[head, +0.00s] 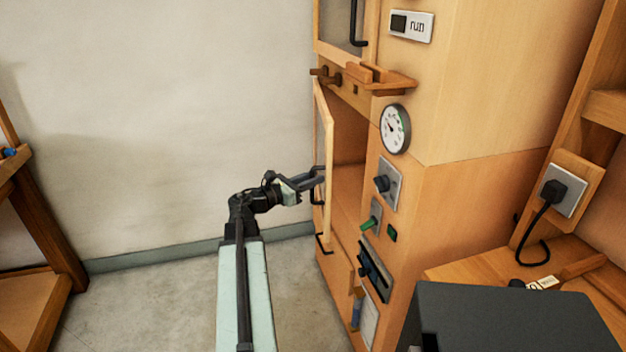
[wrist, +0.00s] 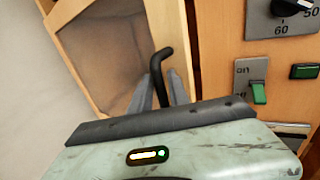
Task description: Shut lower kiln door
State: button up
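My gripper (head: 316,178) is at the door's black handle (head: 318,193). In the wrist view my two fingers (wrist: 165,90) stand on either side of the upright bar of the handle (wrist: 164,58). Whether they press on it cannot be told. The handle's lower part is hidden behind my gripper in the wrist view.
The wooden kiln cabinet (head: 480,80) carries a gauge (head: 396,129), a knob (head: 383,184) and a green switch (head: 372,219) right of the opening. A ledge (head: 385,82) juts out above the door. A dark grey box (head: 510,315) stands front right. Floor left of my arm is clear.

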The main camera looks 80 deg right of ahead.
grip_shut()
dwell(1.4)
